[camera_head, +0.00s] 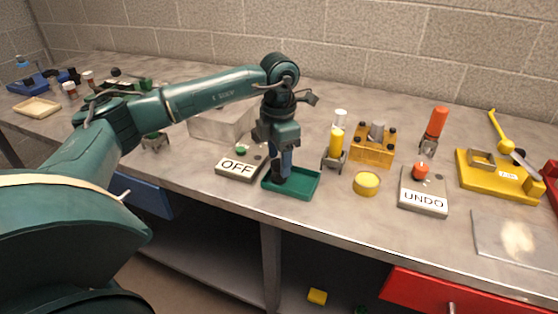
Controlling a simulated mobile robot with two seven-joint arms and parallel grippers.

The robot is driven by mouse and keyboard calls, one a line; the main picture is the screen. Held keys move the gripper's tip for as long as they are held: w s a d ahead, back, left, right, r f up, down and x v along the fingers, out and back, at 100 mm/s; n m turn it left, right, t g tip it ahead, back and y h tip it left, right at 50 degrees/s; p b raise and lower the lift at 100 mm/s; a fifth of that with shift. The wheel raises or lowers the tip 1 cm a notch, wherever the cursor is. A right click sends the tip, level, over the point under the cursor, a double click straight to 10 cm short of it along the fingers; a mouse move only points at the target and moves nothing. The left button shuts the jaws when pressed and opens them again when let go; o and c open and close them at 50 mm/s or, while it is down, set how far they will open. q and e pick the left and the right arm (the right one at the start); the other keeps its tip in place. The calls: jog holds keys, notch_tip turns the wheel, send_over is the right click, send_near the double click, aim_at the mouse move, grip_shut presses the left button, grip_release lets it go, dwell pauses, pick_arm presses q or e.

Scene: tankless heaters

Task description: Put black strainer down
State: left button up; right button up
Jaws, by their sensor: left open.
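My left gripper (282,174) points straight down over a small green tray (304,190) near the front of the counter. Its fingers reach down to the tray's left part and hide some of it. The gripper is open; the gap between its fingers is hard to see from here. My right gripper is not in view.
An OFF button box (238,166) stands left of the tray. A yellow cylinder (366,183) and a stand with a yellow tube (336,145) are to its right. An UNDO box (423,193) is farther right. A grey box (220,123) lies behind my forearm.

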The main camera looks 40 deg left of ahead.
aim_at(279, 163)
pick_arm(q)
notch_tip(279, 163, up, 11)
jog(key=shift+f, duration=0.15)
dwell(0.6)
